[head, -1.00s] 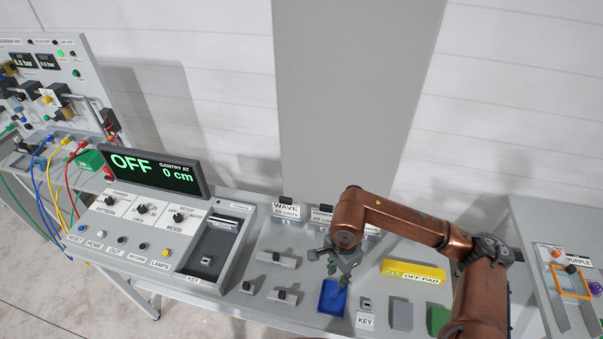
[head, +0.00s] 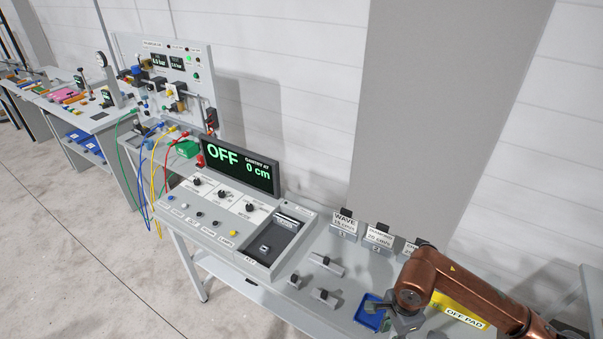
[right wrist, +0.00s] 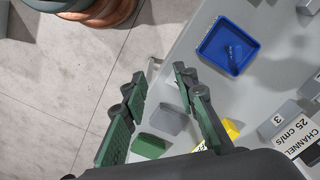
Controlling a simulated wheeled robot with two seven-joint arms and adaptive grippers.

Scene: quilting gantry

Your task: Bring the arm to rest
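My right arm comes in at the lower right of the head view, and its gripper (head: 400,322) is partly cut off by the bottom edge, just right of the blue tray (head: 369,318). In the right wrist view the two green-padded fingers of this gripper (right wrist: 162,80) stand apart with nothing between them. The blue tray (right wrist: 205,50) lies beyond the fingertips in that view, with a small dark item (right wrist: 231,54) inside that I cannot make out. My left gripper is in neither view.
The control console (head: 190,210) has a display (head: 240,166) reading OFF and 0 cm. Labelled blocks (head: 343,226) stand along the bench's back. Grey (right wrist: 168,119) and green (right wrist: 151,146) blocks lie below the fingers. Floor at left is clear.

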